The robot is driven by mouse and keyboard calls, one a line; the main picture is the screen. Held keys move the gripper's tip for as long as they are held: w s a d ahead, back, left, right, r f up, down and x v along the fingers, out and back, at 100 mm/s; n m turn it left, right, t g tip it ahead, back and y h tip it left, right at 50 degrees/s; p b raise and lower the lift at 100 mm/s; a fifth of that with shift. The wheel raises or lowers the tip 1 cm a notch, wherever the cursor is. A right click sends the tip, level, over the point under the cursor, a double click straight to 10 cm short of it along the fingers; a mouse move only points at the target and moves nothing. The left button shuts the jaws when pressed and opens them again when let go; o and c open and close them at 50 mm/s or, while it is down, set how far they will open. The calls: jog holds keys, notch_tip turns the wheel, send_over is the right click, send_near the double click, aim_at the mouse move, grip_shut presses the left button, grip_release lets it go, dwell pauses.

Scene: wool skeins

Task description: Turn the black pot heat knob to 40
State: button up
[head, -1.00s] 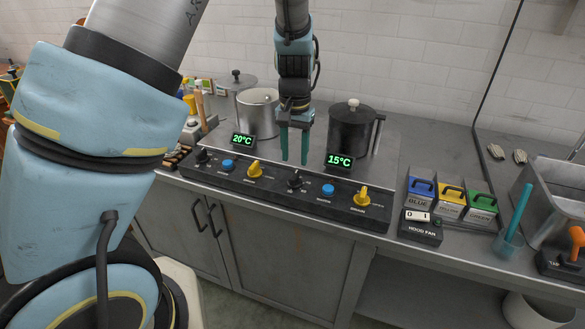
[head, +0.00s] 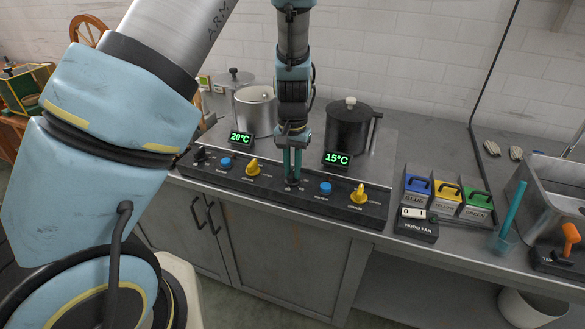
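The black pot (head: 348,130) stands on the right of the steel cooktop, with a green display (head: 337,159) reading 15°C in front of it. A black knob (head: 292,185) sits on the dark control strip, left of the right-hand blue button. My gripper (head: 292,176) points down at this knob, with its teal fingertips on either side of it. The fingers are close together with a narrow gap and look shut on the knob. The fingertips hide much of the knob, and I cannot read its pointer or scale.
A steel pot (head: 256,112) stands at left behind a 20°C display (head: 241,138). The strip also carries blue buttons (head: 325,188), yellow knobs (head: 359,194) and another black knob (head: 200,156). Coloured boxes (head: 446,194) and a hood fan switch (head: 417,226) lie right.

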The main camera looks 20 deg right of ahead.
grip_shut()
jog(key=shift+m+b, duration=0.3)
jog(key=m+b, duration=0.2)
jog(key=m, duration=0.1)
jog(key=shift+f+m, duration=0.1)
jog(key=shift+m, duration=0.3)
jog(key=m+b, duration=0.1)
jog(key=m, duration=0.2)
jog(key=shift+m, duration=2.1)
jog(key=o, duration=0.5)
grip_release()
